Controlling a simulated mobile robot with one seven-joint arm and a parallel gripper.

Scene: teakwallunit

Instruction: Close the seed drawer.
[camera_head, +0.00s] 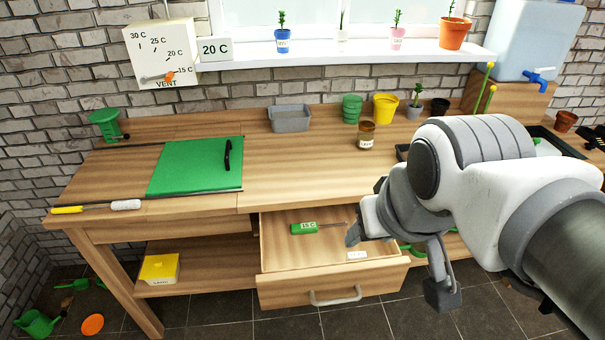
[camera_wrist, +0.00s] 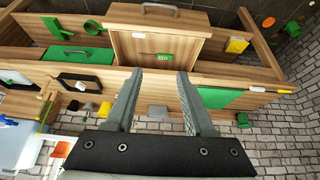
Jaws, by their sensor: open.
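The wooden seed drawer (camera_head: 275,290) is pulled out from under the bench, with a grey bar handle (camera_head: 335,296) on its front. A green tag marked 15 C (camera_head: 304,228) with a thin metal stem lies inside, and a small white label (camera_head: 357,254) shows near the front edge. My gripper (camera_head: 398,266) is over the drawer's right front part in the head view, its jaws apart and empty. In the wrist view the drawer (camera_wrist: 190,45) appears upside down, beyond my open fingers (camera_wrist: 160,74), with its handle (camera_wrist: 158,8) at the top. I cannot tell whether a finger touches the drawer.
A yellow box (camera_head: 159,269) stands on the lower shelf. The tiled floor (camera_head: 355,322) before the drawer is clear.

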